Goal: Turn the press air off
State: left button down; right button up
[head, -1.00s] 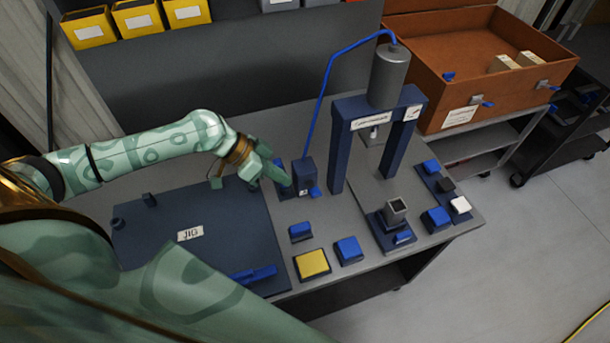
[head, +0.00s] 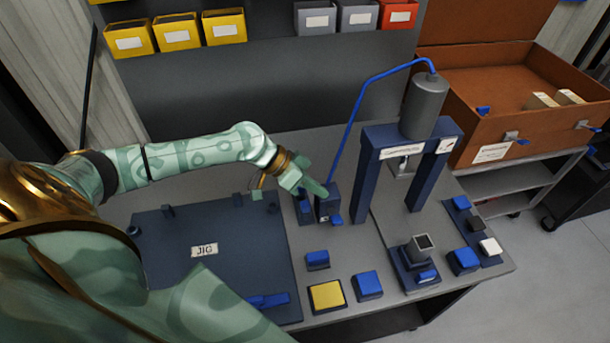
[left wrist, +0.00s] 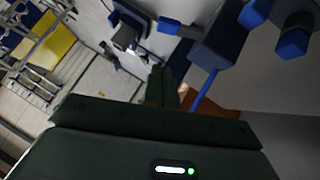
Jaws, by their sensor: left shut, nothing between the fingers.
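The press (head: 385,148) is a dark blue frame with a grey cylinder (head: 425,106) on top. A blue hose (head: 352,115) runs from the cylinder down to a small dark blue valve box (head: 326,208) on the bench. A blue lever (head: 337,220) sticks out low on the box's right front side. My left gripper (head: 322,191) is shut and empty, its tips at the box's upper left; I cannot tell whether they touch. In the left wrist view the shut fingers (left wrist: 163,86) point toward the valve box (left wrist: 218,42), with its blue lever (left wrist: 180,29) beside it. My right gripper is not in view.
A dark jig plate (head: 215,225) lies under my left arm. A small dark block (head: 304,212) stands just left of the valve box. Blue blocks (head: 367,285) and a yellow block (head: 327,296) sit in front. An open brown case (head: 480,90) stands at the right.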

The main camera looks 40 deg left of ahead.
aim_at(341, 219)
pick_arm(q)
jog(key=d+f, duration=0.1)
jog(key=f, duration=0.1)
jog(key=d+f, duration=0.1)
jog(key=f, duration=0.1)
jog(key=d+f, duration=0.1)
jog(key=f, duration=0.1)
jog(key=shift+w+d, duration=0.15)
jog(key=shift+d, duration=0.1)
